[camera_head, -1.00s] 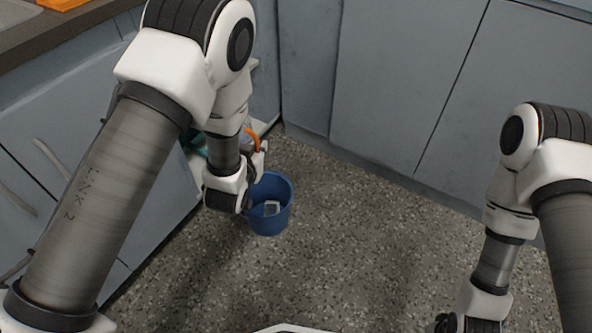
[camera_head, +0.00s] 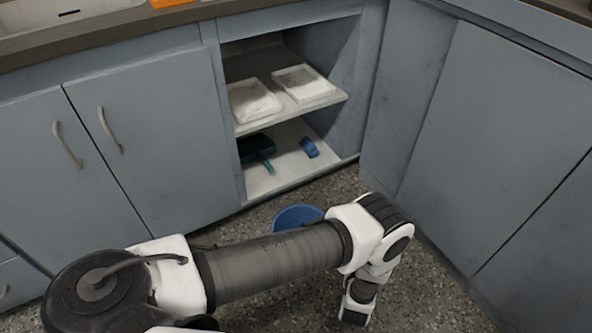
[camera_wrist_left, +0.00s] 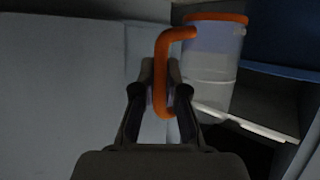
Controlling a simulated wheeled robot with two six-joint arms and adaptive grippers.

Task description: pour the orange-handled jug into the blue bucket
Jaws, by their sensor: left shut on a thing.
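The orange-handled jug (camera_wrist_left: 213,65) is clear with an orange rim and shows in the left wrist view. My left gripper (camera_wrist_left: 160,82) is shut on its orange handle, one finger on each side. The jug looks close to upright in that view; I cannot tell how full it is. In the head view the jug and the left fingertips are hidden or out of frame below my left wrist. The blue bucket (camera_head: 297,216) stands on the floor before the open cupboard, its lower part hidden behind my left forearm. My right gripper is out of view.
The open cupboard holds two white trays (camera_head: 254,101) on its upper shelf (camera_head: 290,107). A teal dustpan-like item (camera_head: 257,148) and a small blue object (camera_head: 309,147) lie on the lower shelf. Closed grey cabinets flank it. Speckled floor (camera_head: 440,290) is clear at right.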

